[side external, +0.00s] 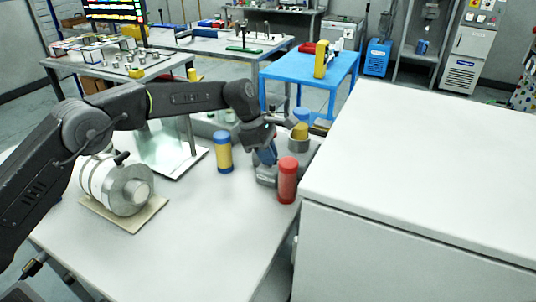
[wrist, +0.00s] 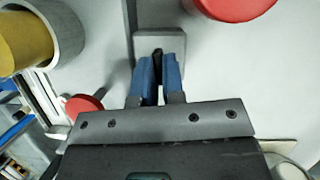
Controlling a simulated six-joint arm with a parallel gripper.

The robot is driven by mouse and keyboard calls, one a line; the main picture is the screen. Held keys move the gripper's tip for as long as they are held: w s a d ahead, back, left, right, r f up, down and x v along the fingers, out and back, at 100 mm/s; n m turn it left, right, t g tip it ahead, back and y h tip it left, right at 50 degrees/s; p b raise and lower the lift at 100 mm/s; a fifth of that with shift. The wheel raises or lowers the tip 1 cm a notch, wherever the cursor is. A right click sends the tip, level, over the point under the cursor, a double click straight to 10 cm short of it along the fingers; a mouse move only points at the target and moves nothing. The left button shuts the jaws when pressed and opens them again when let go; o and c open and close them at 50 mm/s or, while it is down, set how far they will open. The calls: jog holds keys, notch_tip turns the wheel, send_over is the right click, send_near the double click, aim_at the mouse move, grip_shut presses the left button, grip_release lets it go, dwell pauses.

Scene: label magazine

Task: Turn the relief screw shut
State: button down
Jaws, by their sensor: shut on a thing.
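The grey block (side external: 265,181) stands on the white table beside the red cylinder; it also shows in the wrist view (wrist: 185,45). My gripper (side external: 266,156) is over the block and points down at it. In the wrist view my gripper's blue fingers (wrist: 158,70) are shut on a small dark piece (wrist: 158,52) at the block, which looks like the relief screw. Most of the screw is hidden between the fingers, so I cannot tell how far it is turned.
The red cylinder (side external: 288,180) stands close to my gripper. A grey cup (side external: 299,145) with a yellow piece (side external: 300,131) is behind it. A blue and yellow cylinder (side external: 223,152) stands to the left. A large white cabinet (side external: 420,190) bounds the right.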

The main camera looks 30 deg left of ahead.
jog(key=shift+r+m+g, duration=0.1)
jog(key=shift+m+g, duration=0.2)
jog(key=shift+m, duration=0.5)
jog(key=c, duration=1.2)
grip_release()
jog(key=shift+v, duration=6.85)
jog(key=shift+a, duration=0.1)
